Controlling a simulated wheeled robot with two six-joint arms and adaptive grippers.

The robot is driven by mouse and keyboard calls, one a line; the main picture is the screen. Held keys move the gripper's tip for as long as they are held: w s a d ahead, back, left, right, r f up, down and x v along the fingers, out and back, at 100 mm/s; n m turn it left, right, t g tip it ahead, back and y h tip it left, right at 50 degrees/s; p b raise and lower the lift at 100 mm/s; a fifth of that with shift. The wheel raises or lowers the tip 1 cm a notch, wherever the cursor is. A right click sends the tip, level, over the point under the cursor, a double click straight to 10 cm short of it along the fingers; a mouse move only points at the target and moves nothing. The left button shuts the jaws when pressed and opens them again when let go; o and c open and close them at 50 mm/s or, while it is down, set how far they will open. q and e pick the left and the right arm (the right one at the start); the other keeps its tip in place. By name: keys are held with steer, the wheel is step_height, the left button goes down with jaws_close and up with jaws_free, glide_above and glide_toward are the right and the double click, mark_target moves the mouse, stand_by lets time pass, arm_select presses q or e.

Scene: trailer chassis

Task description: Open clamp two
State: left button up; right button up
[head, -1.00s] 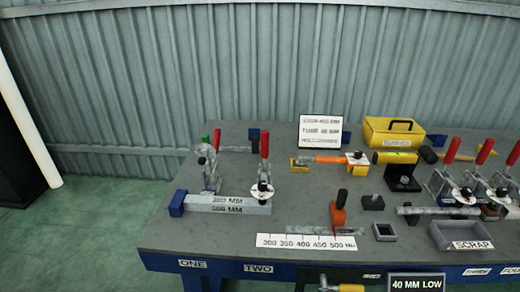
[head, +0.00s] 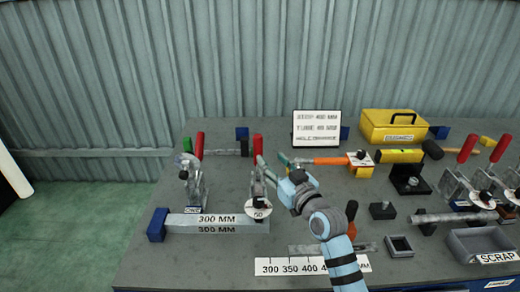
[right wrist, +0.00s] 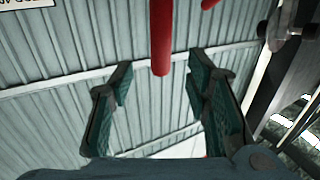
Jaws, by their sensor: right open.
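Clamp two (head: 260,190) stands at the right end of the 300 mm bar (head: 218,223), with its red handle (head: 257,147) upright and a white disc marked 50 at its foot. My right gripper (head: 272,162) reaches in from the front right, just right of this handle, and hides part of the clamp. In the right wrist view my open gripper (right wrist: 160,90) has a red handle (right wrist: 161,38) ahead, centred between its fingers and apart from them. My left gripper is not in view.
Clamp one (head: 193,185) stands to the left, its red handle also upright. A blue stop block (head: 157,225) sits at the bar's left end. An orange-handled tool (head: 328,161) lies behind my right gripper. More red-handled clamps (head: 468,149) and a scrap tray (head: 485,242) are at right.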

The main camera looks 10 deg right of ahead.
mark_target(260, 151)
steer(key=x, duration=0.3)
steer(key=b+x, duration=0.1)
steer(key=x, duration=0.4)
steer(key=shift+w+a+f+b, duration=0.15)
steer(key=shift+w+f+b, duration=0.15)
steer(key=shift+w+f, duration=0.1)
steer(key=shift+w+r, duration=0.1)
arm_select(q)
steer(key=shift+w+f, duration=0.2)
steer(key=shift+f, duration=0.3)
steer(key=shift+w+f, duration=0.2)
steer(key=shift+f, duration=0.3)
arm_select(e)
steer(key=shift+r, duration=0.15)
jaws_close()
